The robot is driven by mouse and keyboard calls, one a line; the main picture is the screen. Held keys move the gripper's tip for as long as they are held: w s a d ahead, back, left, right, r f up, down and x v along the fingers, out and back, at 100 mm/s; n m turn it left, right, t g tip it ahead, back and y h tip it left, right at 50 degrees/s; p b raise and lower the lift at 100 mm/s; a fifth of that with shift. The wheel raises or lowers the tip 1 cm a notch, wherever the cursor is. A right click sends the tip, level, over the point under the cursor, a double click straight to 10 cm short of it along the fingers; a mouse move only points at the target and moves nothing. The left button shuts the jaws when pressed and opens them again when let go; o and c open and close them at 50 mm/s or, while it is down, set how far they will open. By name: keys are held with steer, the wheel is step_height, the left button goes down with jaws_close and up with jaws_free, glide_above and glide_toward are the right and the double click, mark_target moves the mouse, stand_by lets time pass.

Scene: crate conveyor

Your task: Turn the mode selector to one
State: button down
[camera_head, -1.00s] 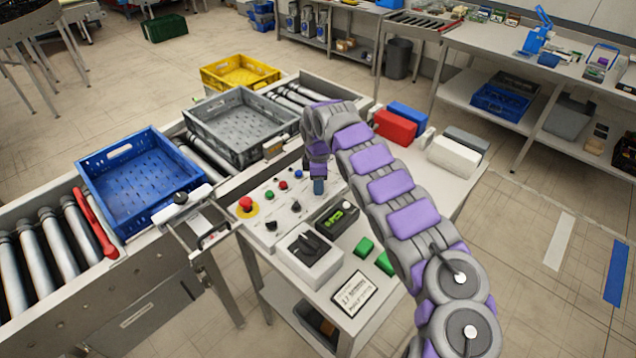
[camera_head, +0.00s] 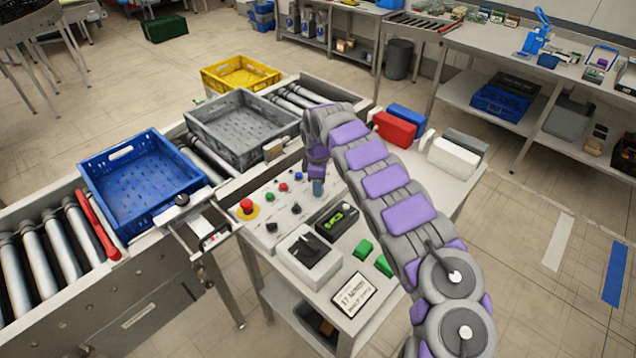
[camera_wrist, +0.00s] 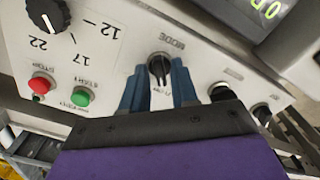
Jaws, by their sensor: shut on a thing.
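The mode selector (camera_wrist: 159,66) is a dark rotary knob on the light panel under the printed word MODE in the wrist view. The blue fingers of my gripper (camera_wrist: 159,82) stand on either side of the knob and are shut on it. The knob's pale pointer line runs roughly up and down in the wrist view. The position labels beside it are partly covered by the fingers and too small to read. In the head view my gripper (camera_head: 318,187) reaches down to the panel (camera_head: 270,228) and hides the selector.
The panel carries a red emergency button (camera_head: 246,205), a green start button (camera_wrist: 80,97), a red stop button (camera_wrist: 40,84) and a numbered dial (camera_wrist: 47,15). A display box (camera_head: 336,219) sits close by. Blue (camera_head: 125,205) and grey (camera_head: 215,132) crates stand on the conveyor.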

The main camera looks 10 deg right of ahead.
steer(key=m+p, duration=0.2)
steer(key=m, duration=0.1)
steer(key=shift+r+m, duration=0.25)
steer(key=shift+m, duration=0.05)
steer(key=m+p, duration=0.2)
steer(key=m, duration=0.2)
steer(key=shift+w+m, duration=0.1)
steer(key=shift+m, duration=0.2)
steer(key=m+p, duration=0.1)
steer(key=m, duration=0.3)
steer(key=shift+m, duration=1.8)
steer(key=shift+m+p, duration=0.3)
steer(key=c, duration=1.2)
jaws_free()
steer(key=shift+f, duration=0.15)
